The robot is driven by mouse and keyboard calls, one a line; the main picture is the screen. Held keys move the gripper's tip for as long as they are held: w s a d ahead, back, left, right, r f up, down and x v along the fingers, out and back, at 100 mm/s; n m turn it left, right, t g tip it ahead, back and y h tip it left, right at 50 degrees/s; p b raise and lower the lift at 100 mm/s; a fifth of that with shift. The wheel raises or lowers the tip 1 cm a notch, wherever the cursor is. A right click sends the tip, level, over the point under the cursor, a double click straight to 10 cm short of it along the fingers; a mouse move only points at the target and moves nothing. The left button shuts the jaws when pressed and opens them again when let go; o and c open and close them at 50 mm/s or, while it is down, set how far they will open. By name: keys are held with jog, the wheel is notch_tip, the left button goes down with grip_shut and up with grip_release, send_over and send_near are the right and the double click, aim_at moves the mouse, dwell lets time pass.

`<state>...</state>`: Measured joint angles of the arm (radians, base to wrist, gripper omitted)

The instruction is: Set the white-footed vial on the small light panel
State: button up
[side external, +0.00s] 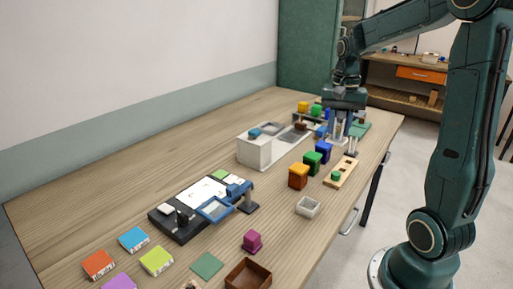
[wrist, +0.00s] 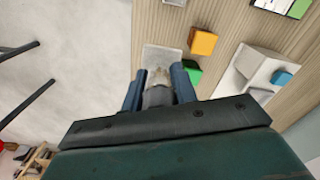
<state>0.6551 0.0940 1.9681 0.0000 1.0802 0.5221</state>
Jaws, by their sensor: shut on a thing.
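My gripper (side external: 346,138) is at the far right part of the table, pointing down. In the wrist view its two blue-grey fingers (wrist: 158,88) are closed on a slim pale object (wrist: 158,76), which appears to be the vial. Its white foot cannot be made out, and in the side view the vial is hard to separate from the fingers. A bright white panel (side external: 203,192), which looks like the small light panel, lies on a dark base at the middle left, well away from my gripper. A blue-framed magnifier (side external: 216,208) stands at its near side.
Orange (side external: 298,176), green (side external: 312,161) and blue (side external: 323,149) blocks stand in a row near my gripper. A white box (side external: 254,152) stands between gripper and panel. A small white tray (side external: 308,207) and wooden board (side external: 345,166) are near the table edge. Coloured tiles lie front left.

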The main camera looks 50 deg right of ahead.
dwell(0.3)
jog(key=shift+w+a, duration=0.1)
jog(key=shift+w, duration=0.5)
jog(key=w+a+f, duration=0.3)
jog(key=w+a, duration=0.4)
jog(key=w, duration=0.4)
jog(key=w+a+f, duration=0.4)
jog(key=w+a, duration=0.3)
jog(key=w, duration=0.4)
jog(key=w+a+f, duration=0.4)
jog(key=w+a, duration=0.1)
jog(key=a, duration=0.5)
jog(key=shift+w+a, duration=0.15)
jog(key=shift+a, duration=0.05)
jog(key=shift+f, duration=0.15)
jog(key=shift+f, duration=2.6)
